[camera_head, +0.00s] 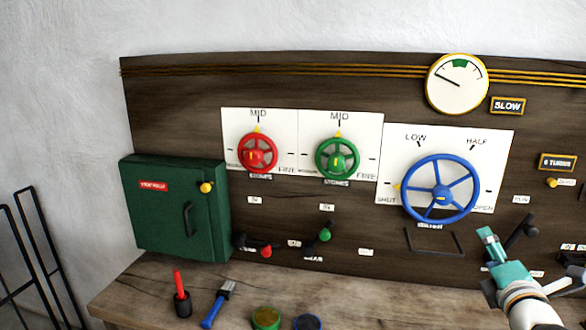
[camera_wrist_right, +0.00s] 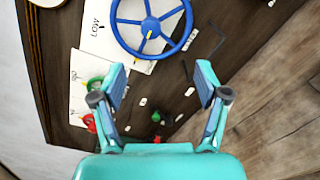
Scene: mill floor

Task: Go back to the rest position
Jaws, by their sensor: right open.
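My right gripper (camera_head: 492,245) is at the lower right of the head view, in front of the wooden panel and below the blue handwheel (camera_head: 440,188). It is teal, and in the right wrist view its two fingers (camera_wrist_right: 160,83) stand apart with nothing between them. The blue wheel shows beyond the fingers in the right wrist view (camera_wrist_right: 150,25). The gripper appears clear of the panel. My left gripper is not in either view.
The panel (camera_head: 180,110) carries a red wheel (camera_head: 258,153), a green wheel (camera_head: 337,158), a gauge (camera_head: 457,84) and small levers. A green box (camera_head: 160,222) is at left. The bench (camera_head: 130,290) below holds a red-handled tool (camera_head: 179,283), a blue brush (camera_head: 213,310) and small pots.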

